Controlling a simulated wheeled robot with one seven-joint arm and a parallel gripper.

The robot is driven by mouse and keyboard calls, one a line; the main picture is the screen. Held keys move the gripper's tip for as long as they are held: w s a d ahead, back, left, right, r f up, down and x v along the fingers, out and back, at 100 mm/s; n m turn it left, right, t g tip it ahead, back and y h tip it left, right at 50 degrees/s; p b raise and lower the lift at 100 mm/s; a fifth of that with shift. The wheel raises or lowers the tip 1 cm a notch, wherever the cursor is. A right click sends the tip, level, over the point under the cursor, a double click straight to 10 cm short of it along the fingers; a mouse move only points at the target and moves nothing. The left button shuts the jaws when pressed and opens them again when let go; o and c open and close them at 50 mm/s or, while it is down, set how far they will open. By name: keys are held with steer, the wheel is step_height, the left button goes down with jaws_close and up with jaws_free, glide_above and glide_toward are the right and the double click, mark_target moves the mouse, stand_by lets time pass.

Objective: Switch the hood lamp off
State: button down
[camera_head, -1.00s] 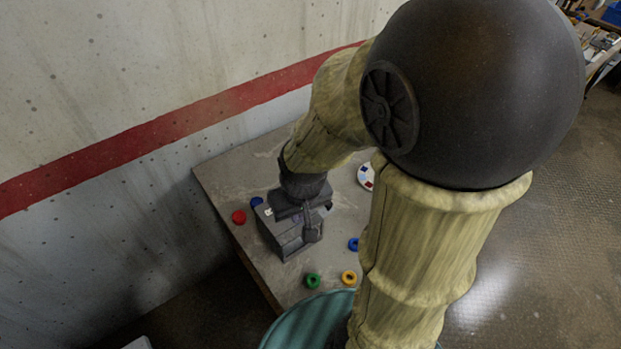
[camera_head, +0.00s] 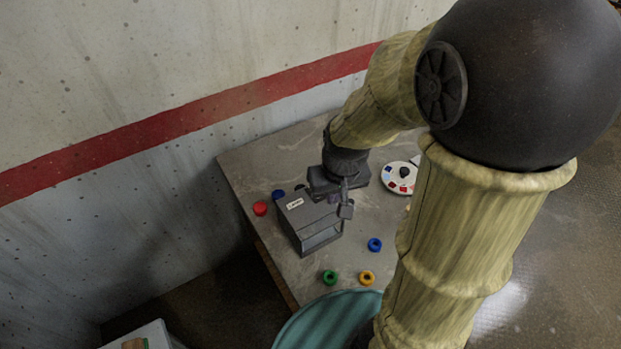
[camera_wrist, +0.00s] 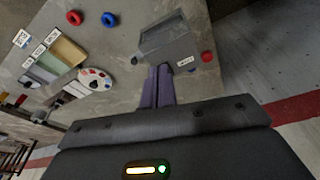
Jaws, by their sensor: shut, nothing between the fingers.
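The hood is a grey box with an open front, standing on the grey table; it shows in the head view (camera_head: 300,226) and in the wrist view (camera_wrist: 170,42). A small white label (camera_head: 295,204) with dark lettering, too small to read surely, is on its top; it also shows in the wrist view (camera_wrist: 185,62). I cannot make out a switch or whether the lamp is lit. My gripper (camera_head: 346,208) is at the right side of the hood, fingers pointing down; in the wrist view the shut, empty fingers (camera_wrist: 158,72) are close beside it. Contact is unclear.
Red (camera_head: 260,208) and blue (camera_head: 278,195) round pieces lie left of the hood. Green (camera_head: 329,277), yellow (camera_head: 367,278) and blue (camera_head: 375,245) rings lie in front and right. A white palette-like disc (camera_head: 392,180) is behind right. The concrete wall (camera_head: 150,70) borders the table.

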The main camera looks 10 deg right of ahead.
steer(key=w+f+n+g, duration=0.2)
steer(key=w+n, duration=0.1)
steer(key=w, duration=1.5)
steer(key=shift+w+a+b, duration=0.15)
steer(key=shift+a+b, duration=0.25)
steer(key=shift+a, duration=0.05)
step_height(320, 180, down, 13)
steer(key=p, duration=0.4)
steer(key=shift+p, duration=0.4)
steer(key=shift+f, duration=0.5)
